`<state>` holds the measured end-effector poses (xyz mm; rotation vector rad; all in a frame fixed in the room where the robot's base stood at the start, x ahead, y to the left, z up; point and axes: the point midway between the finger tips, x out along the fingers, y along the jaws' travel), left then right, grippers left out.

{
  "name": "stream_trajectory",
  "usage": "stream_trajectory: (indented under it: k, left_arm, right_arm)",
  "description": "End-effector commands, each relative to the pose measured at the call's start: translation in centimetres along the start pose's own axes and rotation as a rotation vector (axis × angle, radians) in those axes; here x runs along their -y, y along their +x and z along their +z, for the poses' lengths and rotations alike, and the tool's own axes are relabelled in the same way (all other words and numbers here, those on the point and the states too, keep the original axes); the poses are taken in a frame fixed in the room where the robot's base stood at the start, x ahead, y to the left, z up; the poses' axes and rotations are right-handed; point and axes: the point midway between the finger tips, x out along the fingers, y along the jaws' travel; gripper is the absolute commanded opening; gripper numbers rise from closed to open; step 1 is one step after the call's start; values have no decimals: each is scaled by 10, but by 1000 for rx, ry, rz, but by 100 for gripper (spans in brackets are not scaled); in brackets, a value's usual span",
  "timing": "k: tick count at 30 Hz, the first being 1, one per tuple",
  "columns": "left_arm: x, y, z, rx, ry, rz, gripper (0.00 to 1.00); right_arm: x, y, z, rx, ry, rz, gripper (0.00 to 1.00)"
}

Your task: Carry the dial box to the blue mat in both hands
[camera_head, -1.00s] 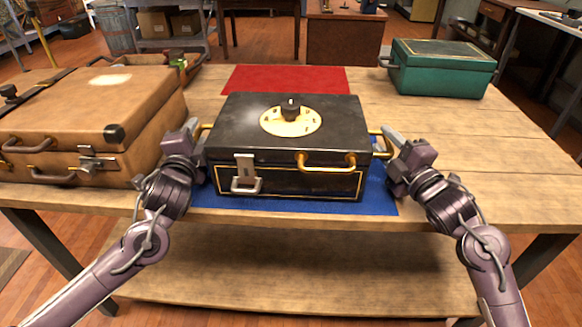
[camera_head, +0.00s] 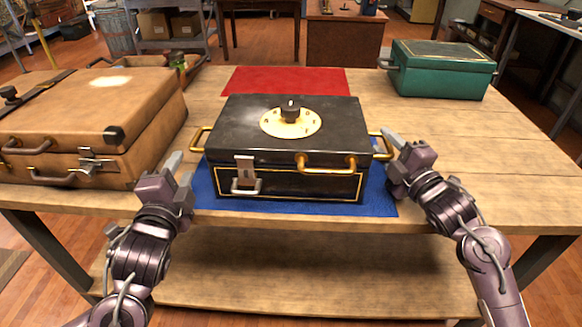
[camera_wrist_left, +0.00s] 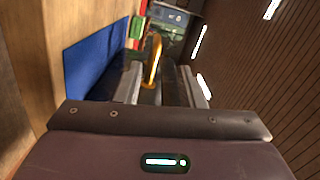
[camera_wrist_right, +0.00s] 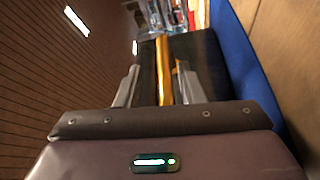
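The black dial box (camera_head: 285,178), with a round brass dial (camera_head: 291,122) on its lid, sits on the blue mat (camera_head: 378,192), which shows along its front and sides. The box's brass left handle (camera_head: 199,139) is free. My left gripper (camera_head: 181,172) is open and empty, apart from that handle on its near left side; the handle also shows ahead of the fingers in the left wrist view (camera_wrist_left: 153,62). My right gripper (camera_head: 391,144) is at the brass right handle (camera_head: 382,147). In the right wrist view its fingers are apart, with the handle (camera_wrist_right: 164,75) between them.
A tan suitcase (camera_head: 75,115) stands close on the left, beside my left gripper. A red mat (camera_head: 287,79) lies behind the box. A green box (camera_head: 442,70) stands at the back right. The wooden table (camera_head: 500,160) is clear on the right.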

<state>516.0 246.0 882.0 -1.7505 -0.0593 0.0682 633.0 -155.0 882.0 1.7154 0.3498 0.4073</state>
Motion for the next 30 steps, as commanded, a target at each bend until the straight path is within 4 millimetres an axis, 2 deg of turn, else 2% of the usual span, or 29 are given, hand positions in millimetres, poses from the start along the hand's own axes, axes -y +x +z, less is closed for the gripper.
stream_trajectory:
  k: [5, 18, 24, 30]
  left_arm:
    - [1, -3, 0, 1, 0, -1, 36]
    - [0, -3, 0, 0, 0, 0, 36]
    - [0, -2, 0, 0, 0, 0, 36]
    - [0, -2, 0, 1, 0, 0, 36]
  right_arm:
    - [1, -15, 1, 2, -1, -2, 35]
    - [2, -97, 0, 0, -1, -4, 35]
    - [1, -116, 0, 0, 0, -1, 35]
    - [0, -120, 0, 0, 0, 0, 35]
